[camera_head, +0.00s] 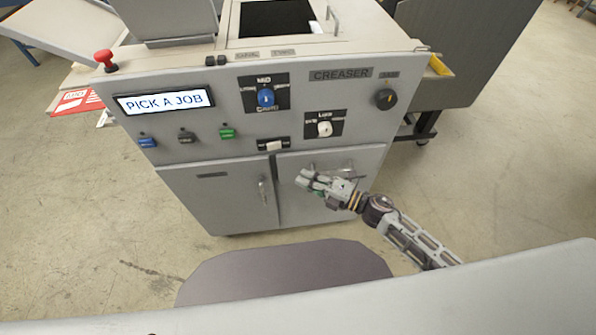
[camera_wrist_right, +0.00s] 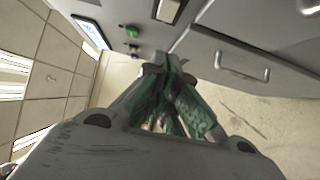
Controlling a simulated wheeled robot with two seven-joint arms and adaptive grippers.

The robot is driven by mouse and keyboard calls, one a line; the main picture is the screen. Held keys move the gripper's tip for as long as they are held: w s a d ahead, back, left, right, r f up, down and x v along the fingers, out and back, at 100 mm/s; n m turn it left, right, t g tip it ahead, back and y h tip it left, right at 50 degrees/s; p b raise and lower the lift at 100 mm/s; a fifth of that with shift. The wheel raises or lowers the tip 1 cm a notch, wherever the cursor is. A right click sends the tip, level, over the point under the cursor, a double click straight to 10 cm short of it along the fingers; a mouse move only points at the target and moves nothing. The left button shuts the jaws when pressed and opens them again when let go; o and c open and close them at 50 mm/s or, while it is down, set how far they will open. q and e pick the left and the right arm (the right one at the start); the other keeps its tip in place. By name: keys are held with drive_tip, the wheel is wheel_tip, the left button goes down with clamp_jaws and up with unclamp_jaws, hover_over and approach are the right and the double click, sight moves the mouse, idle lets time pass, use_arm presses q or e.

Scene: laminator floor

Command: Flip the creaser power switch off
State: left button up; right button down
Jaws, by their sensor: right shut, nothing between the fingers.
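The grey creaser machine (camera_head: 215,165) stands ahead, with a "CREASER" label (camera_head: 340,75) at its upper right. A white rocker-like switch (camera_head: 273,146) on a black plate sits low on the panel; it also shows at the top of the wrist view (camera_wrist_right: 168,10). I cannot read its label or its position. My left gripper is not in view.
The panel holds a display reading "PICK A JOB" (camera_head: 163,102), a blue knob (camera_head: 266,97), a white knob (camera_head: 324,128), small buttons and a red mushroom button (camera_head: 104,58). Door handles (camera_head: 263,191) stick out below.

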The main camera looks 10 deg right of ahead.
sight(274, 146)
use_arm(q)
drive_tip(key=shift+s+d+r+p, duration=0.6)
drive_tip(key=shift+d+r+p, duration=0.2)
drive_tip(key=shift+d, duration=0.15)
use_arm(e)
drive_tip(key=shift+w+d+x, duration=0.25)
drive_tip(key=shift+w+x, duration=0.1)
drive_tip(key=shift+x, duration=1.7)
drive_tip(key=shift+w+d+x, duration=0.3)
drive_tip(key=shift+w+x, duration=0.1)
drive_tip(key=shift+x, duration=1.7)
drive_tip(key=shift+w+d+x, duration=0.25)
drive_tip(key=shift+w+x, duration=0.1)
drive_tip(key=shift+x, duration=1.7)
drive_tip(key=shift+w+a, duration=0.1)
drive_tip(key=shift+a, duration=0.05)
